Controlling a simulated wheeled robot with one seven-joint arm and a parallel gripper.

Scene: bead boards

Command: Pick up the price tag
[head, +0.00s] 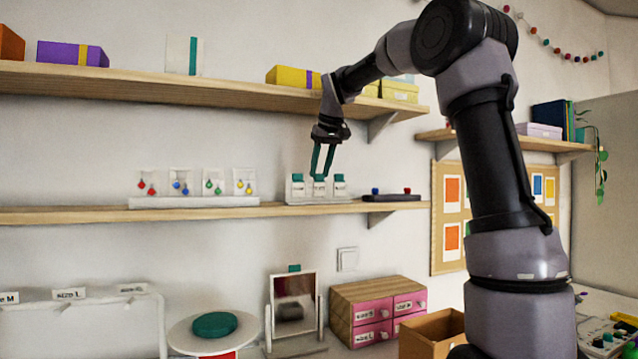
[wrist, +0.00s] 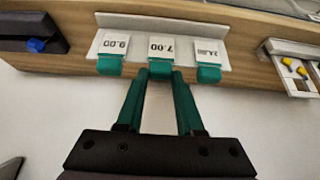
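Three white price tags with teal tabs stand in a row on a white holder (head: 303,202) on the long lower shelf. The middle tag (head: 320,188) reads 7.00 in the wrist view (wrist: 174,47). The left tag in the wrist view (wrist: 114,43) reads 9.00; the right one (wrist: 208,50) has print too small to read. My gripper (head: 320,174) points down at the middle tag. In the wrist view its teal fingers (wrist: 158,78) are apart, with tips at either side of the middle tab's near end. I cannot tell whether they touch it.
Left of the tags in the head view is a white stand (head: 190,202) with several earring cards. Right of them is a dark tray (head: 392,198) with small red and blue items. The upper shelf (head: 190,92) overhangs with boxes.

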